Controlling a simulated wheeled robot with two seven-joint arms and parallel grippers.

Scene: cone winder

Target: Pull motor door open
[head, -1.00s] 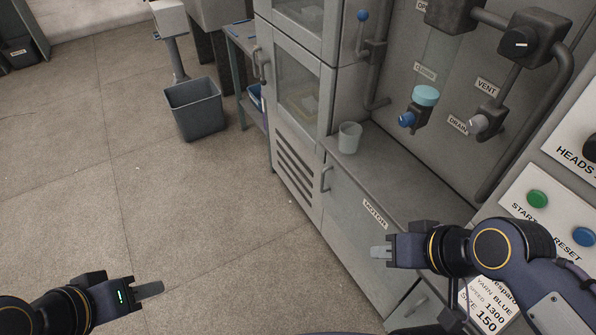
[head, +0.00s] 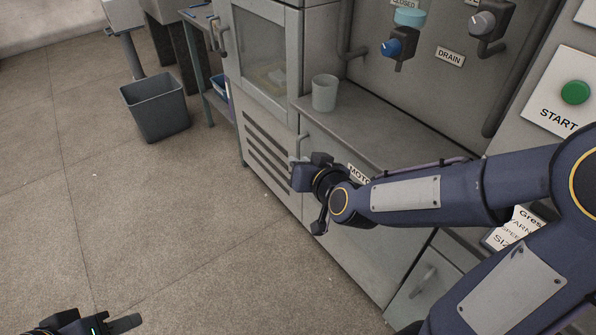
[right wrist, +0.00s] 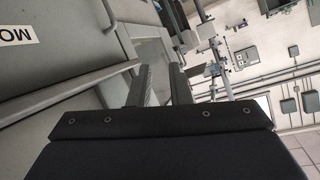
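The motor door (head: 345,235) is a grey lower panel under the ledge and looks closed. Its MOTOR label (head: 358,174) is partly hidden by my right arm. Its upright bar handle (head: 302,146) is at the door's left edge, with the lower part hidden behind my right gripper (head: 296,164). In the right wrist view the two fingers (right wrist: 158,86) stand apart with nothing clearly between them. A grey bar (right wrist: 75,90) runs up to the left finger; I cannot tell whether they touch. My left gripper (head: 124,322) is low at the left, away from the door; its opening is unclear.
A grey cup (head: 324,93) stands on the ledge above the motor door. A louvred panel (head: 266,160) adjoins the door on the left. Another handled panel (head: 424,282) is at the lower right. A grey bin (head: 155,108) stands farther left; the floor before the door is clear.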

